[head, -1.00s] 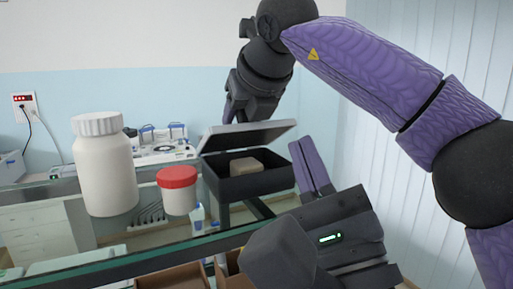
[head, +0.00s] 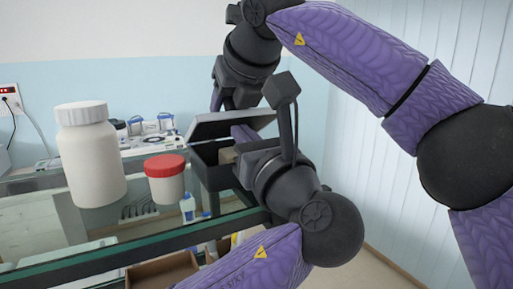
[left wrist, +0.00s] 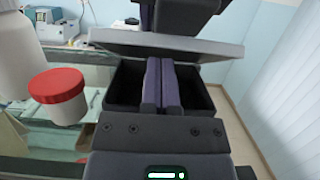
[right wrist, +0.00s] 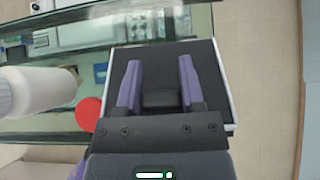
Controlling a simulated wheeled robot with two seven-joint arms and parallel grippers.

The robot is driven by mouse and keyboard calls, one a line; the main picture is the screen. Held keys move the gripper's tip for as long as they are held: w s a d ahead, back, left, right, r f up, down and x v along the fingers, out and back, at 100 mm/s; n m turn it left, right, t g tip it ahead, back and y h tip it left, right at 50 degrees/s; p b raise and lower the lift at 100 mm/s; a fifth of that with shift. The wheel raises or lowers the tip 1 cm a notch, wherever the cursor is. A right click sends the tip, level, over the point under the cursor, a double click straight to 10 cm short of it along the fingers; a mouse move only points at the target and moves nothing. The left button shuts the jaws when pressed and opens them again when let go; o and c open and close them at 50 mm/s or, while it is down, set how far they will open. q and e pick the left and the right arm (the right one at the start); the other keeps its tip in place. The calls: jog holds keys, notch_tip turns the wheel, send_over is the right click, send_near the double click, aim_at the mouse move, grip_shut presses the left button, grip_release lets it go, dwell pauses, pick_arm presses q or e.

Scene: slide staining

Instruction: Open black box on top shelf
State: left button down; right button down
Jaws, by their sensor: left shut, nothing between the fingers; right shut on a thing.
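The black box (head: 212,172) sits on the glass top shelf, its lid (head: 218,126) raised partway at a tilt. My left gripper (head: 243,135) is shut and empty at the box opening, under the lid. In the left wrist view its fingers (left wrist: 162,85) lie together over the open box (left wrist: 126,85).
A white bottle (head: 92,160) and a white jar with a red lid (head: 165,178) stand on the shelf left of the box. The glass edge (head: 130,258) runs below. Cardboard bins (head: 160,272) lie lower down. Lab equipment (head: 150,140) is behind.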

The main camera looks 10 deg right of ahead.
pick_arm(q)
jog(key=shift+w, duration=0.1)
jog(key=shift+w+a+r, duration=0.15)
jog(key=shift+w+r, duration=0.2)
jog(key=shift+r, duration=0.35)
pick_arm(e)
jog(key=shift+f, duration=0.1)
jog(key=shift+c, duration=1)
grip_release()
jog(key=shift+w, duration=0.1)
